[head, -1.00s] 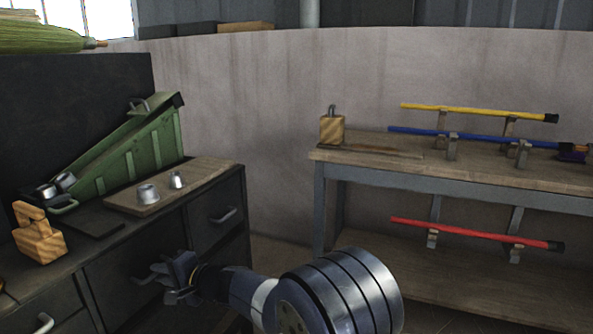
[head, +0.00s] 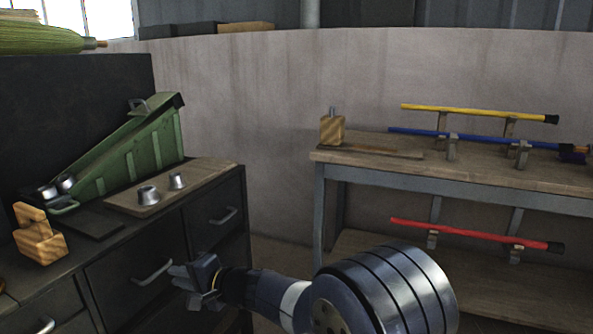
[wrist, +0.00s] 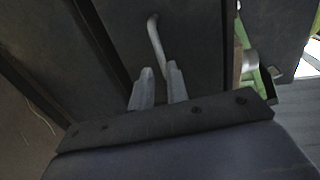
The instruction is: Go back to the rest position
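My gripper (head: 182,280) is in front of the dark cabinet's drawers, low in the head view. In the wrist view my gripper (wrist: 158,75) shows two grey fingers with a narrow gap between them and nothing held. A drawer handle (wrist: 155,40) shows just beyond the fingertips; in the head view the handle (head: 153,271) is left of my gripper. I cannot tell the exact distance, but no grasp on it shows. My arm reaches in from the lower right.
The cabinet top carries a green ribbed bin (head: 125,155), a board (head: 150,205) with metal cups and a wooden block (head: 38,240). The right workbench (head: 480,172) has yellow (head: 470,111) and blue (head: 420,132) poles on stands; a red pole (head: 465,233) is below.

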